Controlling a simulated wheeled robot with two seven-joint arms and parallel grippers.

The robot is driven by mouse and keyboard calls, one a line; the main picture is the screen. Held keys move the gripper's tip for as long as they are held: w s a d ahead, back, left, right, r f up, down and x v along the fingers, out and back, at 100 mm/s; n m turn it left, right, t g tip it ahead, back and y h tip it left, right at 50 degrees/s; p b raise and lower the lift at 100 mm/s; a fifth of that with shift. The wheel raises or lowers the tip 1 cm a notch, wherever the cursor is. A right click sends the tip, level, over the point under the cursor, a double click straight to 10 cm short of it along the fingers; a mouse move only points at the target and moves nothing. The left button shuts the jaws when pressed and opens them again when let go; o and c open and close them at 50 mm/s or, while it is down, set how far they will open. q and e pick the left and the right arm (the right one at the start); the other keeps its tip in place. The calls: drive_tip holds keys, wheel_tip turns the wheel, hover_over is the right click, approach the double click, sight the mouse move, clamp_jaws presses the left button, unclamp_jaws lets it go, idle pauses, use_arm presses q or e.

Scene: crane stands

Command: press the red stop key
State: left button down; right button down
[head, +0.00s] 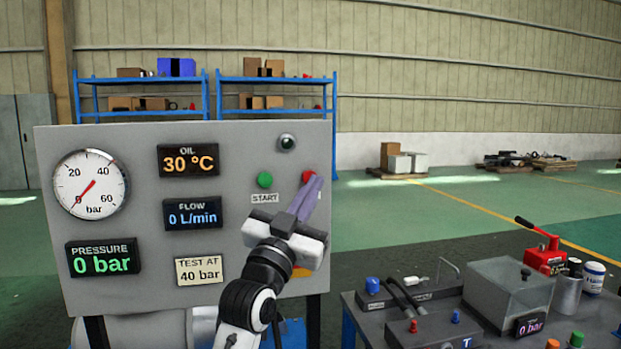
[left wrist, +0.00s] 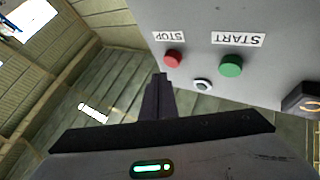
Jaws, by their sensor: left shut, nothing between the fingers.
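The red stop key (head: 307,176) is at the right side of the grey panel (head: 140,145), partly hidden behind my left gripper's fingers. In the left wrist view the red stop key (left wrist: 173,59) shows whole, beside the upside-down STOP label. My left gripper (head: 317,181) is shut and empty, its fingers pointing up toward the key. In the left wrist view the fingertips (left wrist: 160,77) appear just below and left of the key, with a small gap in the picture. Whether they touch the panel cannot be told. My right gripper is not in view.
The green START key (head: 265,179) is left of the stop key, and a dark round lamp (head: 287,142) is above them. A bench (head: 375,330) with a clear tank (head: 508,290) and a red hand pump (head: 545,256) stands at the lower right. Open floor lies behind.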

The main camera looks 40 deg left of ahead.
use_arm(q)
drive_tip(key=shift+s+d+p, duration=0.45)
drive_tip(key=shift+s+d, duration=1)
drive_tip(key=shift+d, duration=0.2)
